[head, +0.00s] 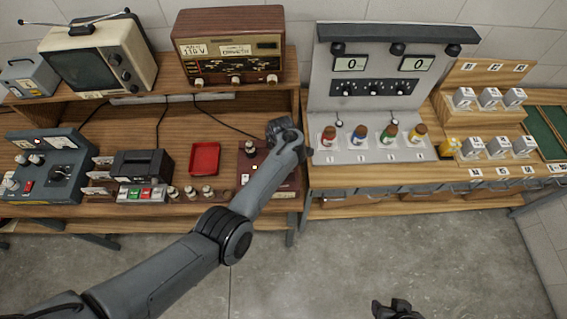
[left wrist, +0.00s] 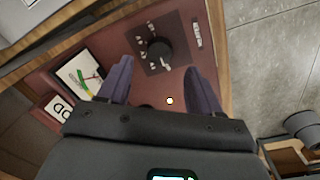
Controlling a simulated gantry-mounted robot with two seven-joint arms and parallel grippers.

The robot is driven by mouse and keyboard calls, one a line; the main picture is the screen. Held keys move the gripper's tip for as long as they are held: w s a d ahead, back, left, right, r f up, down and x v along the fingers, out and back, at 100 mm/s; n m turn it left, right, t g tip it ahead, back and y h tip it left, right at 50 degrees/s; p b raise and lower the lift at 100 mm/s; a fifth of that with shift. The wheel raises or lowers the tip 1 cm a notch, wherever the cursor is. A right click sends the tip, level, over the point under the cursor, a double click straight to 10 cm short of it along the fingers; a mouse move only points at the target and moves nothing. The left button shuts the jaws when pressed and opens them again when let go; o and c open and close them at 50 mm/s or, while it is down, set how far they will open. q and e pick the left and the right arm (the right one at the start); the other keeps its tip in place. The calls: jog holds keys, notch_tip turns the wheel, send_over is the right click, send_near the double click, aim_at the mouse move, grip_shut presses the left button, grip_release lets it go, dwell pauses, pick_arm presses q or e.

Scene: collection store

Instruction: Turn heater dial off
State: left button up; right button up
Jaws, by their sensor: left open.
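The heater dial is a round black knob (left wrist: 159,48) on a dark square plate with white marks, on a maroon panel (left wrist: 185,28). The marks are too small to read. My left gripper (left wrist: 157,64) is open above the panel, its fingertips apart on either side just short of the knob, with nothing held. In the head view the left gripper (head: 284,130) is over the maroon unit (head: 286,186), and my arm hides much of it. A gauge (left wrist: 80,75) with a coloured scale and a small lit lamp (left wrist: 170,101) are on the panel. My right gripper (head: 397,309) is at the bottom edge.
A red tray (head: 205,158) and a black device (head: 142,166) stand left of the maroon unit. A radio (head: 230,45) stands on the shelf behind. A grey panel with several coloured bottles (head: 386,134) stands right. Open floor lies in front.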

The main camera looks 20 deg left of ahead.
pick_arm(q)
jog(key=shift+s+r+p, duration=0.2)
jog(key=shift+r+p, duration=0.35)
jog(key=shift+r, duration=1.95)
jog(key=s+a+m+t+p, duration=0.1)
jog(key=s+a+m, duration=0.15)
jog(key=s, duration=0.25)
jog(key=s+a+f+m+p, duration=0.1)
jog(key=s+m, duration=0.2)
jog(key=s, duration=0.2)
jog(key=s+a+m+t+p, duration=0.1)
jog(key=s+a+m, duration=0.15)
jog(key=s, duration=0.25)
jog(key=s+d+r+m+p, duration=0.1)
jog(key=s+r+m, duration=0.4)
jog(key=s, duration=0.4)
jog(key=s+d+r+m+t+p, duration=0.1)
jog(key=s+r+m, duration=0.4)
jog(key=s, duration=0.5)
jog(key=shift+p+v, duration=0.35)
jog(key=shift+v, duration=0.7)
